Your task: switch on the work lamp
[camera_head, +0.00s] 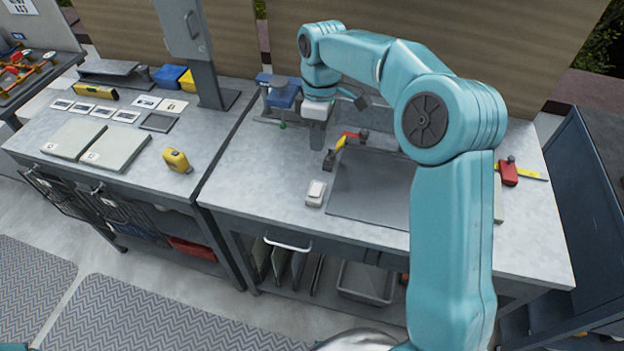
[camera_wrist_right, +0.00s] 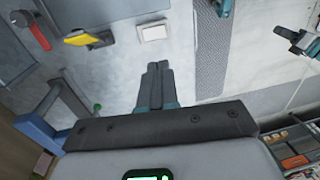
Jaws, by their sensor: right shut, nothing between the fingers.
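A small white switch box (camera_head: 316,193) with a raised rocker lies on the grey workbench, left of a dark flat plate. It also shows in the right wrist view (camera_wrist_right: 153,31), beyond my fingertips. My right gripper (camera_head: 317,147) points down over the bench, behind the switch box in the head view. Its fingers are together and empty, as the right wrist view (camera_wrist_right: 157,66) shows, and apart from the box. I cannot make out a lamp head or whether any lamp is lit.
A clamp with yellow and red parts (camera_head: 341,143) lies close to my right gripper. A blue vise (camera_head: 283,95) stands behind it, left. The dark plate (camera_head: 371,186) lies right of the switch box. A yellow tape measure (camera_head: 177,161) sits on the left bench. Bench in front is clear.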

